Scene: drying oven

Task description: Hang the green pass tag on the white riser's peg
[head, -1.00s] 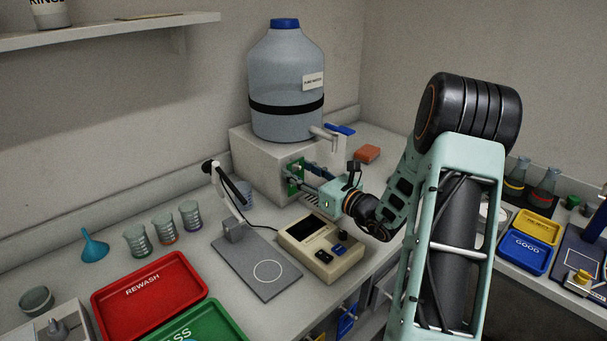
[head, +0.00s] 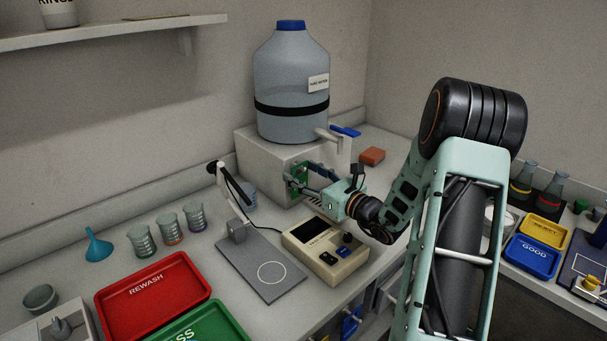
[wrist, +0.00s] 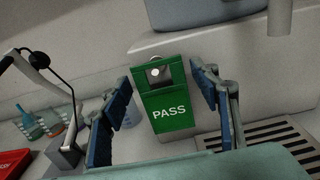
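The green pass tag (wrist: 172,104) hangs upright against the front face of the white riser (wrist: 230,72). A pale round peg end (wrist: 155,72) shows in the tag's square opening. In the head view the tag (head: 299,177) is at the riser's front, partly covered by my gripper (head: 304,180). In the wrist view my gripper (wrist: 162,95) is open, with one blue-padded finger on each side of the tag. A gap shows between each finger and the tag's edges.
A large water jug (head: 290,90) stands on the riser, its tap jutting out at right. A drain grille (wrist: 262,142) lies below right. A lamp-like stand (head: 236,228) and a beige meter (head: 325,250) are close in front of the riser.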

